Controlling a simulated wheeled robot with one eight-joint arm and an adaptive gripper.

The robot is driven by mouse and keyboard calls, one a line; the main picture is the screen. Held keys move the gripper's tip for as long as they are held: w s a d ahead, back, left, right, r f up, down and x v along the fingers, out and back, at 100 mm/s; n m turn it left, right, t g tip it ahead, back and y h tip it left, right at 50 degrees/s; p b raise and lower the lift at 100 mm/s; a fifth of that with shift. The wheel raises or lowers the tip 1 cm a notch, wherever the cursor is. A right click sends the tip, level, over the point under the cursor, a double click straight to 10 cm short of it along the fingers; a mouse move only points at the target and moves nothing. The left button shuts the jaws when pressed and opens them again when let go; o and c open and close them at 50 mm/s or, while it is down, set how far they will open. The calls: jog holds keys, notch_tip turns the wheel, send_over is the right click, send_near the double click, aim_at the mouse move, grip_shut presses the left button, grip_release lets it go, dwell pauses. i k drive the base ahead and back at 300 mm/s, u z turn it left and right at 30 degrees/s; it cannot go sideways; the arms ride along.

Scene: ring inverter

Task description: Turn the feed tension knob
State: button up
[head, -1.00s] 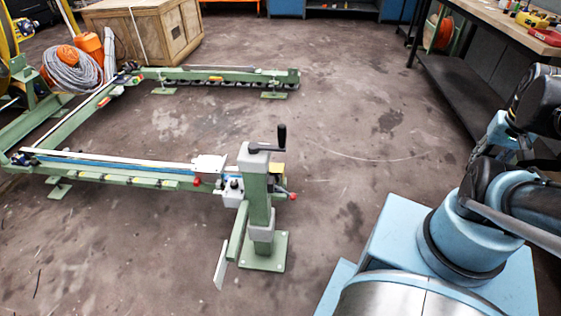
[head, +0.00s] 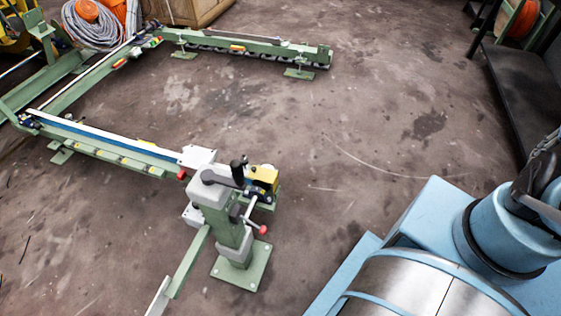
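A green post (head: 231,236) stands on a square plate bolted to the floor, near the middle of the head view. A grey crank with an upright black handle (head: 238,170) sits on its top. A lever with a red ball end (head: 262,229) sticks out on the post's right side. Another small red knob (head: 182,174) shows on the left. I cannot tell which of these is the feed tension knob. A yellow block (head: 263,176) sits behind the crank.
Green rails (head: 105,150) run left from the post and along the back. A green bar (head: 187,262) juts toward the front left. Coiled grey hose (head: 92,28) and a wooden crate (head: 195,10) stand at the back. The floor (head: 370,140) right of the post is clear.

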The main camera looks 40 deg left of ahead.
aim_at(244, 160)
jog(key=i, duration=1.25)
jog(key=u, duration=1.8)
